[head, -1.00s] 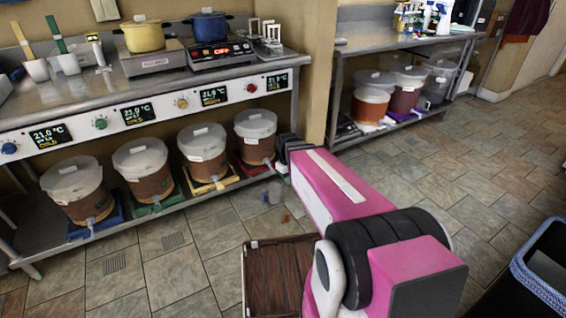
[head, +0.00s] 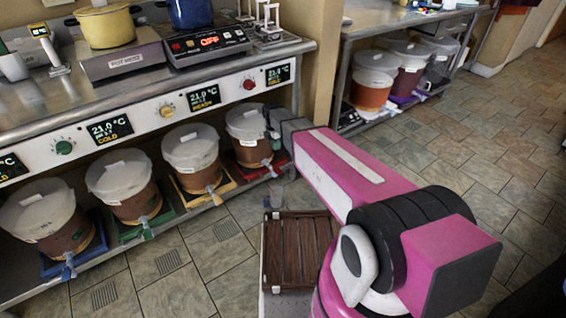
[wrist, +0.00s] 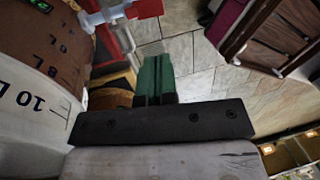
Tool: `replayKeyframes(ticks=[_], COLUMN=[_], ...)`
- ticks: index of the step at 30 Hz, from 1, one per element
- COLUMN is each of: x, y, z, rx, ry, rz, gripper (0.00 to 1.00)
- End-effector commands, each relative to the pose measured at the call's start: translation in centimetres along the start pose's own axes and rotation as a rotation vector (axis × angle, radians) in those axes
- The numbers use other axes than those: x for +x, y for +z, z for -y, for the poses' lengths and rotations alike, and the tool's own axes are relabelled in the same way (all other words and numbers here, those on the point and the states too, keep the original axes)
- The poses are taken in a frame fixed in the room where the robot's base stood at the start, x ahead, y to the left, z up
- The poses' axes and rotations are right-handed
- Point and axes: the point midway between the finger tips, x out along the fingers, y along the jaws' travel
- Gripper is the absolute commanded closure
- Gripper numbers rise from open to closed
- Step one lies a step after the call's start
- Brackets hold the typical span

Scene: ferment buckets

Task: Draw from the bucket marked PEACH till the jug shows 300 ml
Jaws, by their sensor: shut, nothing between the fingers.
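Several lidded buckets with taps stand on the low shelf: one on a blue mat (head: 50,222), one on green (head: 124,188), one on yellow (head: 192,155) and one on red (head: 247,132). I cannot read their labels, so I cannot tell which is PEACH. My gripper (wrist: 153,78) is shut and empty, its green fingers together beside a bucket with litre marks (wrist: 40,75) in the wrist view. A pale tap (wrist: 108,14) shows just beyond the fingertips, apart from them. A small clear vessel (head: 276,196), perhaps the jug, stands below the red-mat bucket; its level is unreadable.
A brown slatted crate (head: 298,250) is on the floor near my arm. More buckets (head: 372,80) stand under the right-hand table. Tiled floor is free at right.

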Motion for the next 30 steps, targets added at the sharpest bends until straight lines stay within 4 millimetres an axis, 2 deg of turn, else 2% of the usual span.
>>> replayKeyframes(ticks=[13,17,20,30], x=[0.1,0.8,1.9,8.0], y=[-0.2,-0.2,-0.2,-0.2], z=[-0.4,-0.4,-0.4,-0.4], rx=[-0.037,-0.036,-0.036,-0.036], ry=[-0.003,-0.004,-0.005,-0.006], rz=[0.001,0.000,0.000,0.000], gripper=[1.00,1.00,1.00,1.00])
